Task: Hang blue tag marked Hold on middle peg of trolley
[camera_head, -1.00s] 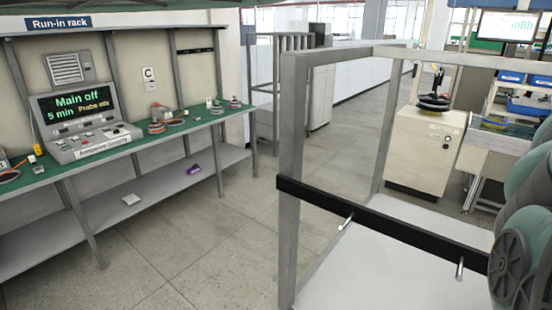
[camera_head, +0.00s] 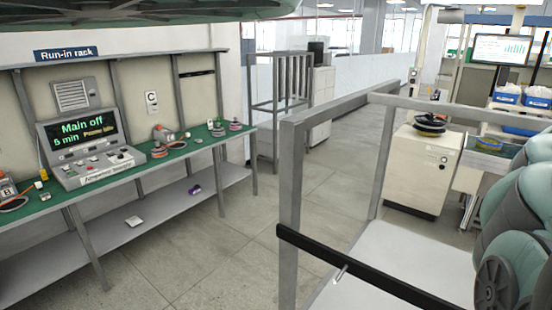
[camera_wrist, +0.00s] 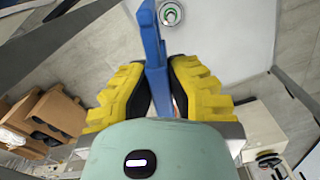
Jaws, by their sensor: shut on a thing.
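The blue tag (camera_wrist: 153,45) shows in the wrist view as a narrow blue strip, seen nearly edge-on. Its Hold marking cannot be read. My gripper (camera_wrist: 155,85) has its yellow fingers shut on the tag, one finger on each side. The trolley (camera_head: 291,190) is a grey metal frame in the head view, with a black bar (camera_head: 370,270) across its near side. One short metal peg (camera_head: 341,272) sticks out from the bar. Other pegs do not show now. My gripper and the tag are outside the head view, so their distance from the pegs cannot be told.
The run-in rack (camera_head: 66,54) with a green bench stands at the left. A pale cabinet (camera_head: 424,165) carrying a dark round part stands behind the trolley. Brown boxes (camera_wrist: 60,112) show left in the wrist view. Floor (camera_head: 240,225) between rack and trolley is clear.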

